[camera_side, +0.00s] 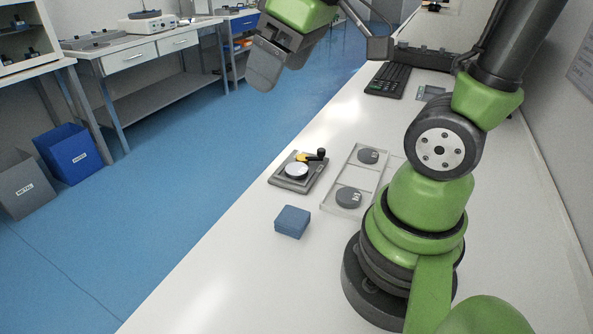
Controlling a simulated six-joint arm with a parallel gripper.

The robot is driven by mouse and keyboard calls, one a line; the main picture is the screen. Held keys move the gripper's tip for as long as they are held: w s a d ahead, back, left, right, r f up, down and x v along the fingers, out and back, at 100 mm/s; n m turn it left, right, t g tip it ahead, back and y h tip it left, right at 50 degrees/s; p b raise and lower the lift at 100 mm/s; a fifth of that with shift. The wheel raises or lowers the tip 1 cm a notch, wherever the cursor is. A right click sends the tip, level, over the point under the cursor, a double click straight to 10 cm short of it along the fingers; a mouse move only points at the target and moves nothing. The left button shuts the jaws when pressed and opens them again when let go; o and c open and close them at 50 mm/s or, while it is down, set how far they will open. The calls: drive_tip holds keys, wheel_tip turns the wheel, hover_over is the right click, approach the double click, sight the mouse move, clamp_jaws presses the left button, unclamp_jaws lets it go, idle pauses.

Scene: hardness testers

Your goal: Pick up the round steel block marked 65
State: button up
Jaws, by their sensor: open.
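Two dark grey round blocks lie in a clear tray (359,178) on the white bench: a far block (368,156) and a near block (348,197). Both carry light marks on top, too small to read surely, so I cannot tell which is the 65. A bright round disc (296,170) sits on a small dark instrument stand (290,184) left of the tray. My gripper (272,66) is open, high above and beyond the blocks at the top of the view, touching nothing. Its far finger is partly hidden.
A blue box (292,222) stands in front of the stand, left of my base. A black keyboard (388,79) and a small grey device (432,93) lie farther back. The front of the bench is clear. Blue (73,153) and grey (27,183) bins stand on the floor.

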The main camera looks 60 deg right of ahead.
drive_tip(key=w+d+f+n+g, duration=0.2)
drive_tip(key=w+d+f+n, duration=0.1)
drive_tip(key=w+d+f, duration=0.15)
drive_tip(key=n+g, duration=0.3)
drive_tip(key=n, duration=0.6)
hover_over(296, 168)
drive_tip(key=f, duration=1.7)
drive_tip(key=shift+w+d+f, duration=0.1)
drive_tip(key=shift+d+f, duration=0.1)
drive_tip(key=shift+f, duration=0.15)
drive_tip(key=shift+a+f, duration=0.15)
drive_tip(key=shift+f, duration=2.85)
drive_tip(key=c, duration=1.2)
